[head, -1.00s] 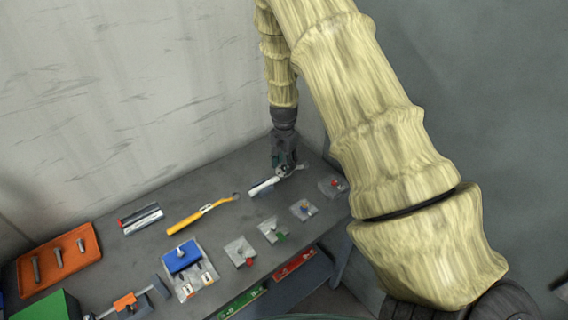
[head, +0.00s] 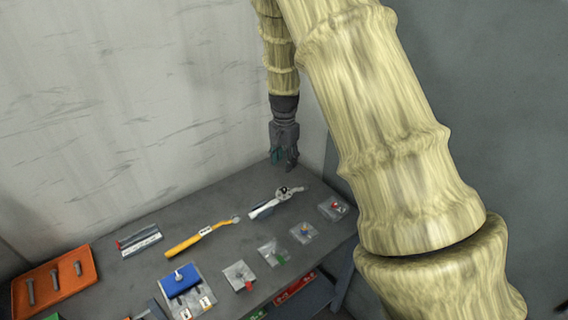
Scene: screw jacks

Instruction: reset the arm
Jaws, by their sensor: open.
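My gripper (head: 284,163) hangs at the end of my arm, pointing down over the far right part of the grey table. It is open and empty. A silver ratchet-like tool with a pale handle (head: 264,208) lies on the table below and in front of it, apart from the fingers. The finger tips are small and dark, so the gap between them is hard to see.
A yellow-handled tool (head: 190,241), a silver block with a red end (head: 139,241) and an orange tray (head: 55,278) with bolts lie to the left. A blue block on a plate (head: 182,281) and several small bagged parts line the front. Bare table (head: 235,193) lies around the gripper.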

